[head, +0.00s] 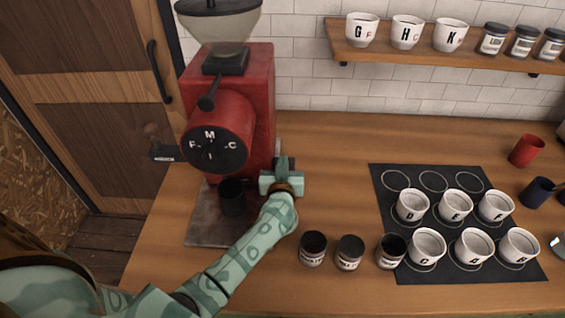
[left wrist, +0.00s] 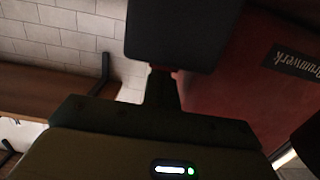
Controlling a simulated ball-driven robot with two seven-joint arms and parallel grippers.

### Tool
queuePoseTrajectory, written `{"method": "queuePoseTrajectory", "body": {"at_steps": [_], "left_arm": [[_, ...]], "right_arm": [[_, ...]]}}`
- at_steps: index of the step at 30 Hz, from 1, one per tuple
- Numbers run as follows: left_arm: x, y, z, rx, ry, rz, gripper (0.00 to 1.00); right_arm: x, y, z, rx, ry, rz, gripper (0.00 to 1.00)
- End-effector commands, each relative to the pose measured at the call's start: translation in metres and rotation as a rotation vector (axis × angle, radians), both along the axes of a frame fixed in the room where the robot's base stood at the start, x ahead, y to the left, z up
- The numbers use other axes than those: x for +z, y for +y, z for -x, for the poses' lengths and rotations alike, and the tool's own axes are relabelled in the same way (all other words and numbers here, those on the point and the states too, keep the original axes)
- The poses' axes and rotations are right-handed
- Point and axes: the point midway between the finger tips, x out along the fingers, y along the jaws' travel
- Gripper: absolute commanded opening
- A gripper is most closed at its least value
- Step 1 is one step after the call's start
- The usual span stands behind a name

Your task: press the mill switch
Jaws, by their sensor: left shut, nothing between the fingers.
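The red mill (head: 255,115) stands at the left of the counter, with a black round dial on its front. My left gripper (head: 284,164) is shut and empty, close beside the mill's right side near its lower part. In the left wrist view the mill's red side wall (left wrist: 235,85) with a dark name plate fills the right. My gripper's dark body spans the bottom of that view, and a black block covers the top middle. I cannot make out the switch for certain in either view. I cannot tell whether the gripper touches the mill. My right gripper is not in view.
A dark cup (head: 232,197) stands under the mill's front. Several dark jars (head: 313,250) stand right of my left forearm. A black mat (head: 385,178) with white lettered cups lies further right. A wall shelf (head: 400,57) holds cups and jars. The counter behind my gripper is clear.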

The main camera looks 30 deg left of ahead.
Motion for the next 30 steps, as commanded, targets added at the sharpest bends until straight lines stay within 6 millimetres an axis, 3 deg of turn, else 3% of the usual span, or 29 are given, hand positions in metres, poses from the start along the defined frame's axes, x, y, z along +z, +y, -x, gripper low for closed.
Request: {"method": "queuePoseTrajectory", "body": {"at_steps": [1,7,12,18,30], "left_arm": [[0.015,-0.001,0.001,0.0,-0.002,0.0,0.0],[0.046,-0.004,0.008,0.001,-0.002,0.002,0.0],[0.054,-0.022,0.045,0.002,0.0,0.003,0.0],[0.064,-0.036,0.074,0.002,0.0,0.003,0.0],[0.069,-0.043,0.088,0.003,-0.002,0.001,0.0]], "right_arm": [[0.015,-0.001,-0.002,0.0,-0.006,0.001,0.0],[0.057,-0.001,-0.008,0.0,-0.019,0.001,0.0],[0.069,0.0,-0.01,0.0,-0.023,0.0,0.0],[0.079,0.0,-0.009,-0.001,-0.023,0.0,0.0],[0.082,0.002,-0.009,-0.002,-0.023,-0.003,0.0]]}}
